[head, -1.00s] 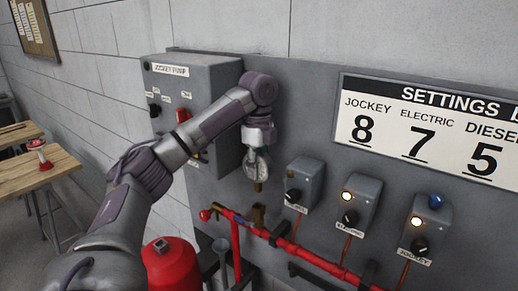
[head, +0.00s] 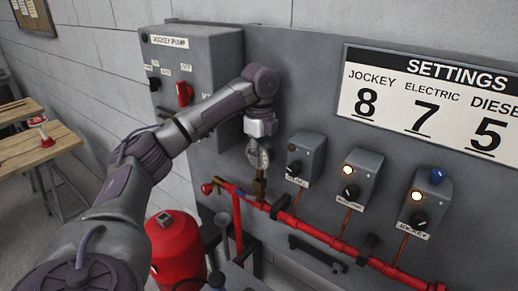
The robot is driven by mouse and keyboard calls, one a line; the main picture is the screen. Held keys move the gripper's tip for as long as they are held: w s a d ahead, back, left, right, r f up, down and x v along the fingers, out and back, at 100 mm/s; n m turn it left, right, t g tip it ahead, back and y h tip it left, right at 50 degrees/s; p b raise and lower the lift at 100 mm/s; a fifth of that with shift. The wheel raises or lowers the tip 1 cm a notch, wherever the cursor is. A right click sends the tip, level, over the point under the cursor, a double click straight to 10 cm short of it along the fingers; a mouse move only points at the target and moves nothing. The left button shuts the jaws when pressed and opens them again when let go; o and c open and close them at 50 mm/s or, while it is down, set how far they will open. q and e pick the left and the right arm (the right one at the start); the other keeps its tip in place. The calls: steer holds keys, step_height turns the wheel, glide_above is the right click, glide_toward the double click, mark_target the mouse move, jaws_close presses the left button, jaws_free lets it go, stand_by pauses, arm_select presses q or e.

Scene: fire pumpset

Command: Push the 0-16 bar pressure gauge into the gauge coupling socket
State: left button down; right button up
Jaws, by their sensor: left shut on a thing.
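My left gripper (head: 258,153) is in front of the grey panel and shut on the pressure gauge (head: 261,168), pointing down. The fingers hide most of the gauge, and its dial cannot be read. The brass gauge coupling socket (head: 260,189) stands on the red pipe, directly below the gauge. The gauge's lower end is at or very close to the socket's top; I cannot tell if it has entered. My right gripper is not in view.
The red pipe (head: 310,235) runs along the panel's lower part. Several grey switch boxes (head: 357,178) stand right of the gripper. The jockey pump cabinet (head: 205,60) is behind my arm. A red tank (head: 176,250) is below, and a wooden table (head: 40,150) at left.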

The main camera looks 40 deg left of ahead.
arm_select(q)
steer(key=shift+s+f, duration=0.1)
steer(key=shift+f, duration=1.55)
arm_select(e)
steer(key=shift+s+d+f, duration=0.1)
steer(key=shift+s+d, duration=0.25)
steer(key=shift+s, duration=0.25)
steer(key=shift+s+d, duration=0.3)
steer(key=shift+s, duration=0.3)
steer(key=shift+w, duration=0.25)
arm_select(q)
steer(key=c, duration=0.8)
jaws_free()
steer(key=shift+o, duration=0.2)
